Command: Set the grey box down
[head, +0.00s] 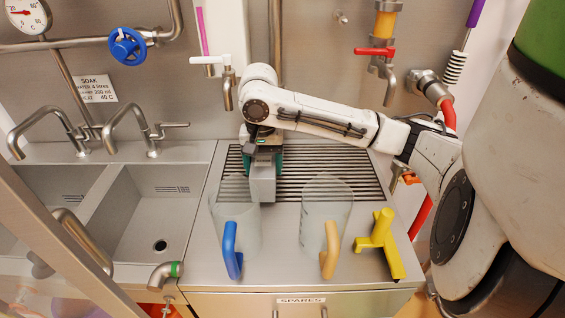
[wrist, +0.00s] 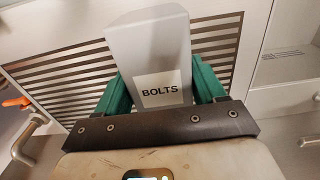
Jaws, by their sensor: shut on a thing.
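The grey box (head: 262,184) is in my gripper (head: 264,158), over the slatted drain grate (head: 325,172) in the head view. In the wrist view the box (wrist: 148,50) carries a white label reading BOLTS. The green fingers of my gripper (wrist: 160,88) are shut on its two sides. The box looks upright in the head view. Its lower end is partly behind the clear jug with the blue handle, and I cannot tell whether it touches the grate or hangs above it.
A clear jug with a blue handle (head: 232,250), a clear jug with a tan handle (head: 329,250) and a yellow tool (head: 379,245) stand on the counter's front. A double sink (head: 150,215) with taps is on the left. Valves and pipes line the back wall.

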